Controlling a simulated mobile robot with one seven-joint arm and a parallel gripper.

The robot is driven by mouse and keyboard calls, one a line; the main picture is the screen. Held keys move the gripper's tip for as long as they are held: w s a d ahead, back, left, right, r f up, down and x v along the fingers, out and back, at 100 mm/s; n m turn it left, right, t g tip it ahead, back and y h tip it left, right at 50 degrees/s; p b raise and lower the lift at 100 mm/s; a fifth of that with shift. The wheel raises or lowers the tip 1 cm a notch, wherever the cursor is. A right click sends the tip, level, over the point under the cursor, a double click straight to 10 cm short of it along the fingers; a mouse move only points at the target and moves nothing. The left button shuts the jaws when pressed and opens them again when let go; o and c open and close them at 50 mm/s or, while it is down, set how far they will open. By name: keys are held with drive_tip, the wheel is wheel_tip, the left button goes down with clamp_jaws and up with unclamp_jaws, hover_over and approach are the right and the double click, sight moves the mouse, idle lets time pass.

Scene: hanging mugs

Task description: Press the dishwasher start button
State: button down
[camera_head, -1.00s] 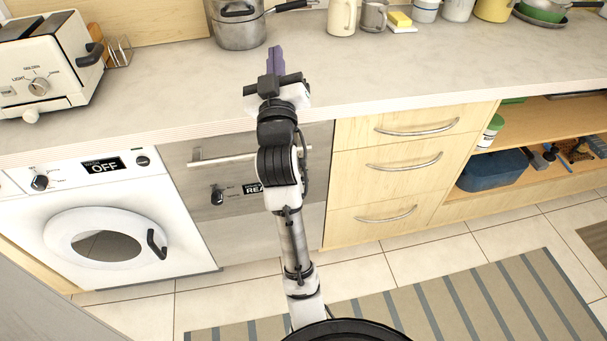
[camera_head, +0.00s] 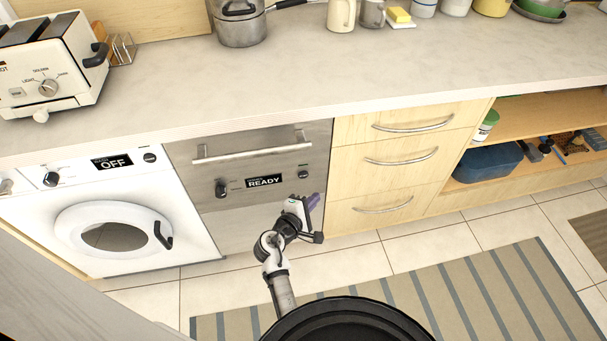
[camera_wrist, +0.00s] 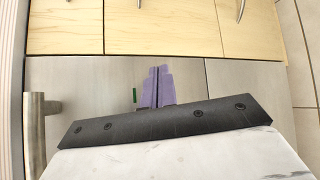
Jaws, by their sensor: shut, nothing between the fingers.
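The dishwasher (camera_head: 258,218) has a brushed steel front below the counter, with a bar handle (camera_head: 250,146) along its top. Its display (camera_head: 265,181) reads READY. A dark knob (camera_head: 221,188) is left of the display, and a small dark button (camera_head: 303,175) is right of it. My gripper (camera_head: 313,201) is shut and empty, its purple fingers a little below the button near the dishwasher's right edge. In the wrist view my gripper (camera_wrist: 157,88) points at the steel front, with a small green mark beside the fingers. I cannot tell whether they touch anything.
A white washing machine (camera_head: 105,185) showing OFF stands left of the dishwasher. Wooden drawers (camera_head: 395,165) with curved handles are close on the right. The counter (camera_head: 300,85) overhangs above, with a toaster (camera_head: 50,65) and a pot (camera_head: 238,25). A striped rug (camera_head: 480,290) lies on the floor.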

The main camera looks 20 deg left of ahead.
sight(303, 175)
drive_tip(key=shift+s+a+f+n, duration=0.15)
drive_tip(key=shift+s+f+n, duration=0.95)
drive_tip(key=shift+f+n, duration=0.1)
drive_tip(key=shift+w+a, duration=0.1)
drive_tip(key=w+a+b, duration=0.2)
drive_tip(key=w+a, duration=0.2)
drive_tip(key=w, duration=0.3)
drive_tip(key=shift+a+b, duration=0.3)
drive_tip(key=shift+a, duration=0.1)
drive_tip(key=shift+w, duration=0.15)
idle(1.0)
drive_tip(key=shift+w+a, duration=0.25)
drive_tip(key=shift+w+a, duration=0.15)
drive_tip(key=shift+w, duration=0.2)
idle(0.6)
drive_tip(key=shift+s, duration=0.1)
drive_tip(key=shift+s+d, duration=0.4)
drive_tip(key=shift+s, duration=0.2)
